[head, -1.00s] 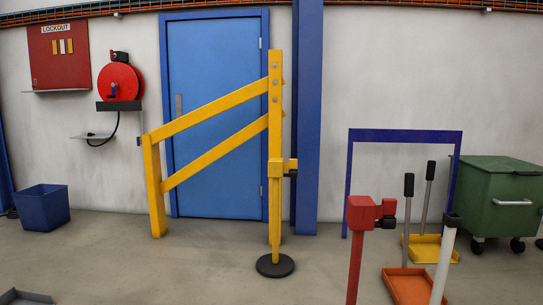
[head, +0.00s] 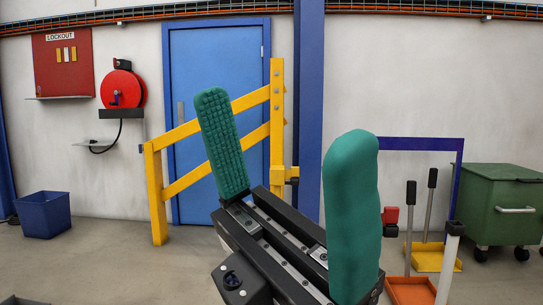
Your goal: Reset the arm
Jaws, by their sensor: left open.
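My left gripper (head: 284,118) fills the middle of the head view, close to the camera. Its two green padded fingers are wide apart with nothing between them. Its black body with metal rails shows below them. Behind it stands a yellow barrier (head: 157,200) with two slanting rails and a tall post, in front of a blue door (head: 215,60). The gripper hides the lower post and part of the rails. A red block (head: 390,215) shows just right of the right finger, which hides the rest of it. My right gripper is not in view.
A red lockout board (head: 62,75) and a red reel (head: 123,89) hang on the wall. A blue bin (head: 43,215) stands at left. At right are a green wheeled bin (head: 500,205), a blue frame (head: 420,143), and yellow (head: 430,259) and orange (head: 408,292) long-handled pans.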

